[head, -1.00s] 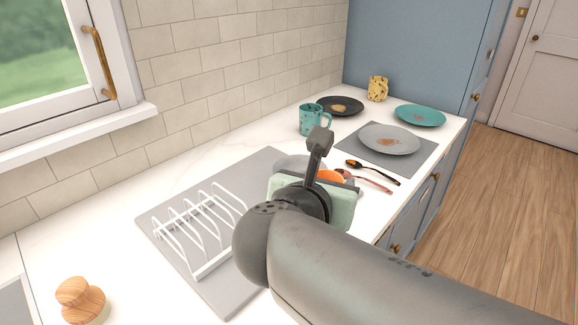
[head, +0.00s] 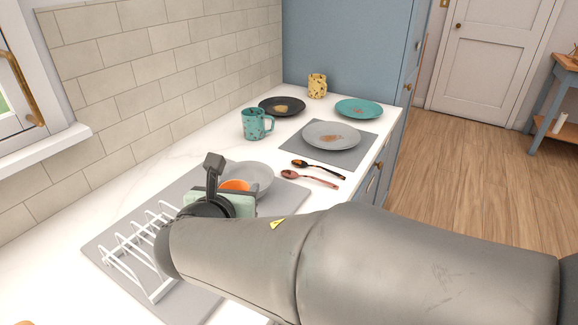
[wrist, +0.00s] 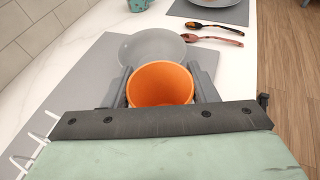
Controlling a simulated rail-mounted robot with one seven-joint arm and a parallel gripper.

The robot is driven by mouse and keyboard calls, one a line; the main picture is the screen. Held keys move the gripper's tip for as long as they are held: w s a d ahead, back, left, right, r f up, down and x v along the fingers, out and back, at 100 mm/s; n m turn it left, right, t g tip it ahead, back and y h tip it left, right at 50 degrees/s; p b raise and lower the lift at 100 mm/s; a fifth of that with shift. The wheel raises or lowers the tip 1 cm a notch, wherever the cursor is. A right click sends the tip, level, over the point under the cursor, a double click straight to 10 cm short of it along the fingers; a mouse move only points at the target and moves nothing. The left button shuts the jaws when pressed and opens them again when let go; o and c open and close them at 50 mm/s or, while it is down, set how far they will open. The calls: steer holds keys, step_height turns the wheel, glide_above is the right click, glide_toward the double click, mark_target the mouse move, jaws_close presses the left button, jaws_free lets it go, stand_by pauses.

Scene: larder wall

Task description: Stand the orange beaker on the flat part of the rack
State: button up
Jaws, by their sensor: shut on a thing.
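The orange beaker (wrist: 160,84) sits upright between the two fingers of my gripper (wrist: 163,88) in the wrist view, its open mouth facing the camera. My gripper is shut on it. In the head view only an orange bit of the beaker (head: 236,185) shows above my gripper; its base is hidden, so I cannot tell whether it touches anything. The rack, with white wire prongs (head: 138,245), stands on a grey mat (head: 290,197), left of my gripper. Its prong ends also show at the wrist view's left edge (wrist: 32,138).
A grey plate or bowl (head: 250,176) lies on the mat just beyond the beaker. Two spoons (head: 310,178) lie to its right. A teal mug (head: 256,124), a grey plate (head: 331,134), dark and teal plates and a yellow cup stand further back.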

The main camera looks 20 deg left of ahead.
steer(key=shift+w+a+f, duration=0.15)
steer(key=shift+w+f, duration=0.3)
steer(key=shift+f, duration=0.1)
steer(key=shift+w+a+f+b, duration=0.1)
steer(key=shift+w+f+b, duration=0.1)
steer(key=shift+f, duration=0.75)
steer(key=shift+w+f+b, duration=0.15)
steer(key=shift+f, duration=0.8)
steer(key=shift+f, duration=0.15)
steer(key=o, duration=1)
